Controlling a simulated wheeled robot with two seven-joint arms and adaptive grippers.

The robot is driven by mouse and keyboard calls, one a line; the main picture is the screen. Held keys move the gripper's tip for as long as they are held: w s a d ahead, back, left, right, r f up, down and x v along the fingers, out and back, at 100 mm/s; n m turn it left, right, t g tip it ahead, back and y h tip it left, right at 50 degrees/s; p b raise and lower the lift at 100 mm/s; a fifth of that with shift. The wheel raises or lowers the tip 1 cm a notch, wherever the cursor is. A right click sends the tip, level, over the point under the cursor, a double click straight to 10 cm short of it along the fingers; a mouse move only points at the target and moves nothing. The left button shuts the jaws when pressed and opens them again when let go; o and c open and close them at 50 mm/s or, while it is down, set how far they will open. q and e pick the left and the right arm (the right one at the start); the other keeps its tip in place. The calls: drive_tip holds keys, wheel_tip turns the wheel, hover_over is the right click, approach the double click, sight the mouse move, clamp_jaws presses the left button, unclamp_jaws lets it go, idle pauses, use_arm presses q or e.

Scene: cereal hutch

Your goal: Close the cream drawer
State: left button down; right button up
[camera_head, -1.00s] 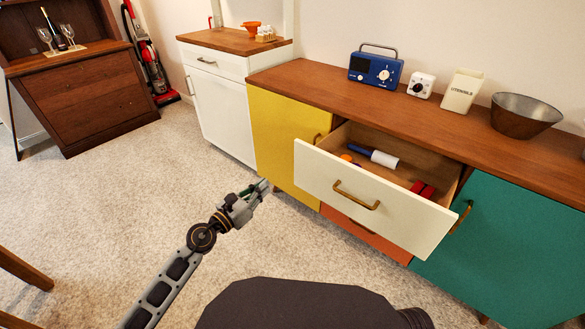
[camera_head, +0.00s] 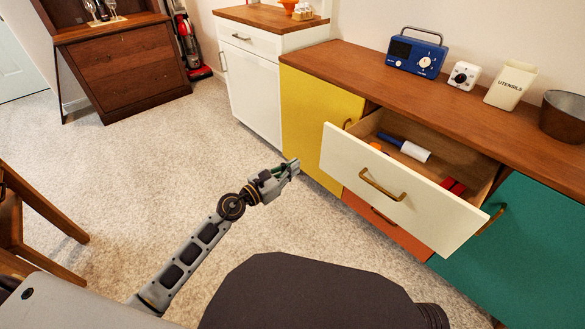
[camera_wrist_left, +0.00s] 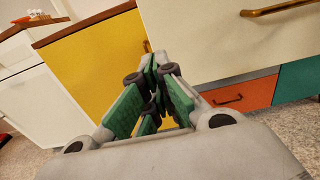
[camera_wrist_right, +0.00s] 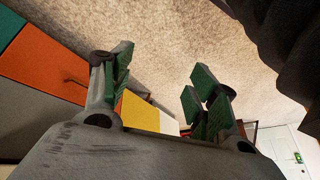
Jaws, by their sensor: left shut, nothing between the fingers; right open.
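The cream drawer (camera_head: 395,190) stands pulled out from the wooden-topped cabinet in the head view. Its front has a brass handle (camera_head: 383,186), and the drawer front also shows in the left wrist view (camera_wrist_left: 200,42). Inside lie a white and blue roller (camera_head: 407,148) and red items (camera_head: 452,187). My left gripper (camera_head: 293,167) is shut and empty, in front of the yellow door and left of the drawer front, apart from it. My right gripper (camera_wrist_right: 160,95) is open and empty in the right wrist view; the head view does not show it.
The yellow door (camera_head: 308,125), orange drawer (camera_head: 385,224) and teal door (camera_head: 515,250) surround the cream drawer. A blue radio (camera_head: 417,52), white timer (camera_head: 464,75), utensil holder (camera_head: 510,86) and metal bowl (camera_head: 565,117) stand on top. A wooden chair (camera_head: 35,225) is at left. Carpet between is clear.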

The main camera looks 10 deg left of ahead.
sight(325, 147)
use_arm(q)
drive_tip(key=shift+b+x, duration=0.95)
drive_tip(key=shift+x, duration=4.9)
drive_tip(key=shift+w+d, duration=0.3)
drive_tip(key=shift+w, duration=0.05)
use_arm(e)
drive_tip(key=shift+t+y, duration=0.3)
drive_tip(key=shift+t, duration=0.1)
drive_tip(key=shift+a+f, duration=0.2)
drive_tip(key=shift+f, duration=0.6)
drive_tip(key=shift+a+f, duration=0.15)
drive_tip(key=shift+f, duration=0.6)
drive_tip(key=shift+a+f, duration=0.2)
drive_tip(key=shift+f, duration=0.6)
drive_tip(key=shift+w+r, duration=0.2)
drive_tip(key=shift+r, duration=0.05)
